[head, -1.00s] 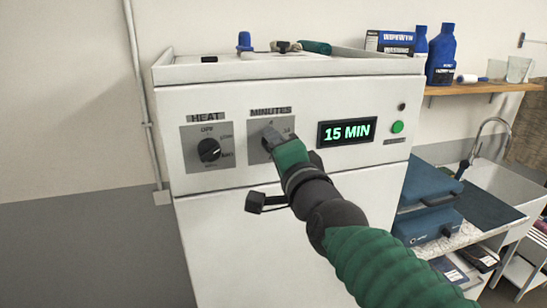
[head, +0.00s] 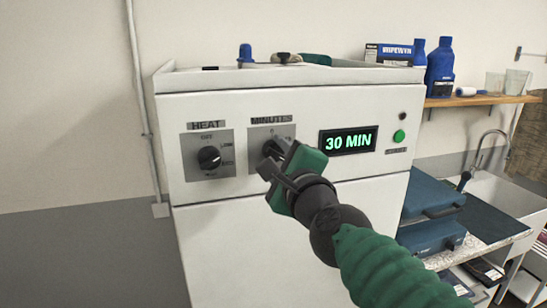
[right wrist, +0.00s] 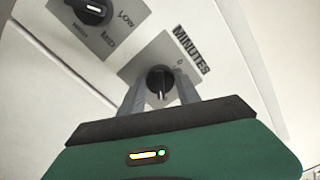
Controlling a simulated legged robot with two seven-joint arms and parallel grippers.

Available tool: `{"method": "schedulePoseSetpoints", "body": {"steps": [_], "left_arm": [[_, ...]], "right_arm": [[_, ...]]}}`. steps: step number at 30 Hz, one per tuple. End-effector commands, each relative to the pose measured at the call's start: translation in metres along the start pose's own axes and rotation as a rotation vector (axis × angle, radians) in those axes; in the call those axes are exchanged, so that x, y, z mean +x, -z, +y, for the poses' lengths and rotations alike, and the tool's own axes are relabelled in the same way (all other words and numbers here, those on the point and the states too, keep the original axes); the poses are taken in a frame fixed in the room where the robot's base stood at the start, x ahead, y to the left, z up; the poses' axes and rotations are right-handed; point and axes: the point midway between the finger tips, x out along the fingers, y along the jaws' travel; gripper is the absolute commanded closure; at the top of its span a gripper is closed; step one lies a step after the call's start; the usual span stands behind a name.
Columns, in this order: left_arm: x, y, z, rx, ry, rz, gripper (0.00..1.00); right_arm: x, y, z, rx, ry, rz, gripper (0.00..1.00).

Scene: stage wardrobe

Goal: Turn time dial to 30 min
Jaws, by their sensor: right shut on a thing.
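The white machine (head: 290,240) stands in front of me. Its minutes dial (head: 271,148) is a black knob on a grey plate under the MINUTES label, partly hidden by my gripper in the head view. It also shows in the right wrist view (right wrist: 160,80), between two grey fingers. The display (head: 348,141) reads 30 MIN in green. My right gripper (head: 272,160) is at the dial and shut on it, with its wrist rolled. It also shows in the right wrist view (right wrist: 160,92). My left gripper is not in view.
The heat dial (head: 209,157) sits left of the minutes plate, and a green button (head: 399,136) sits right of the display. Blue bottles (head: 440,68) stand on a wooden shelf (head: 485,100) at the right. A sink (head: 500,200) is below it.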

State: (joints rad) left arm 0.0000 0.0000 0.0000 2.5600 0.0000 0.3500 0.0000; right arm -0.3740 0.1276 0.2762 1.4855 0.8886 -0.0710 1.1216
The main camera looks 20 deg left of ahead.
Motion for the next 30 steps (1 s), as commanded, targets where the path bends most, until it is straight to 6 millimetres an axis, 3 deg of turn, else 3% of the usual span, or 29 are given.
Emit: {"method": "schedulePoseSetpoints", "body": {"steps": [19, 20, 24, 30], "left_arm": [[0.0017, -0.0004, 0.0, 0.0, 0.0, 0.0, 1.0], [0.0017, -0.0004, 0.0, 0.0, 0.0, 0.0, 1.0], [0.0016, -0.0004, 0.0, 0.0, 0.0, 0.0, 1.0], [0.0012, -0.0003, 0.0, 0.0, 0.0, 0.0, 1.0]], "right_arm": [[0.0022, 0.0047, 0.0084, 0.053, -0.015, 0.006, 1.0], [0.0022, 0.0047, 0.0085, 0.053, -0.015, 0.006, 0.57], [0.0021, 0.0033, 0.0073, 0.052, -0.013, 0.004, 0.4], [0.002, 0.001, 0.0063, 0.051, -0.009, 0.002, 0.4]]}}
